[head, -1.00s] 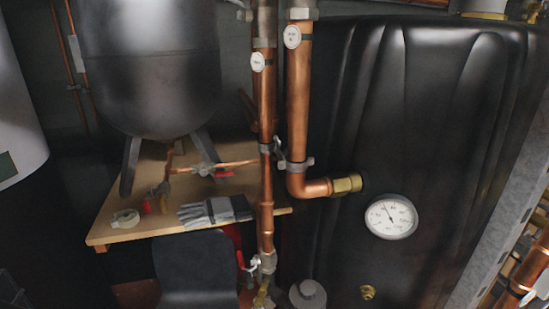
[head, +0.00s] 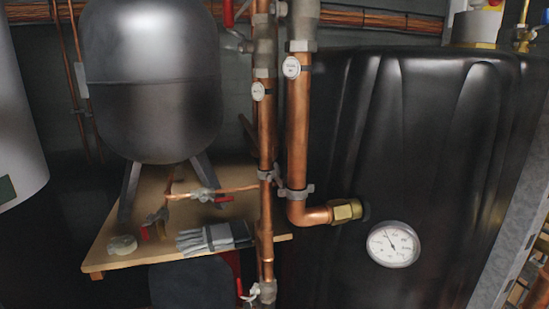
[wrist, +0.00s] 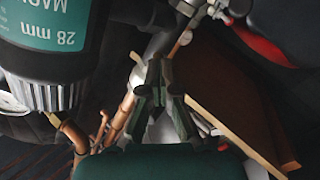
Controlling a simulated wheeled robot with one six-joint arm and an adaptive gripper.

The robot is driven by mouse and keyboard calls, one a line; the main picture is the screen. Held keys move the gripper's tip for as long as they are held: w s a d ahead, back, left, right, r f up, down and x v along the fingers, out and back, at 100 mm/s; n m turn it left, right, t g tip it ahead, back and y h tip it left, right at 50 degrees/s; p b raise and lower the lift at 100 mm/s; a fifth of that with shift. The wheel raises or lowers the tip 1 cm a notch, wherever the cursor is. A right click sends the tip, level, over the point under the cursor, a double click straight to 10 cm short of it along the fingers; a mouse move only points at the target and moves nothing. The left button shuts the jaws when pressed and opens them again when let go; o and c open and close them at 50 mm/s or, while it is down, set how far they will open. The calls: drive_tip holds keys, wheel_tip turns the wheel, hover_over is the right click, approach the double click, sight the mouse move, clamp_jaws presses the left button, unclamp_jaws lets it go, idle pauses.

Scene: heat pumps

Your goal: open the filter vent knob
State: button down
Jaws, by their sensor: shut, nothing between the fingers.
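The filter (wrist: 50,35) shows in the wrist view at the upper left, as a dark cylinder with a teal label reading "28 mm". A grey ribbed collar (wrist: 45,95) sits at its lower end. I cannot make out the vent knob for certain in either view. My gripper (wrist: 163,70) reaches up from the bottom middle of the wrist view, its fingers closed together and empty. It is to the right of the filter in the picture, apart from it. My gripper and the filter are not seen in the head view.
Copper pipes (head: 298,130) run down the middle of the head view, before a black tank (head: 430,150) with a dial gauge (head: 393,244). A wooden table (head: 130,257) with gloves (head: 212,238) stands under a dark vessel (head: 150,90). Pipes (wrist: 115,125) lie near my fingers.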

drive_tip(key=shift+s+d+r, duration=0.1)
drive_tip(key=shift+d+r, duration=0.15)
drive_tip(key=shift+d, duration=0.15)
drive_tip(key=shift+d+r, duration=0.2)
drive_tip(key=shift+r, duration=0.1)
drive_tip(key=shift+d, duration=0.1)
idle(0.4)
drive_tip(key=v, duration=0.6)
drive_tip(key=shift+d+f, duration=0.25)
drive_tip(key=shift+f, duration=0.1)
drive_tip(key=shift+s, duration=0.15)
drive_tip(key=w, duration=0.6)
drive_tip(key=shift+w+a+f, duration=0.15)
drive_tip(key=shift+f, duration=0.15)
idle(0.4)
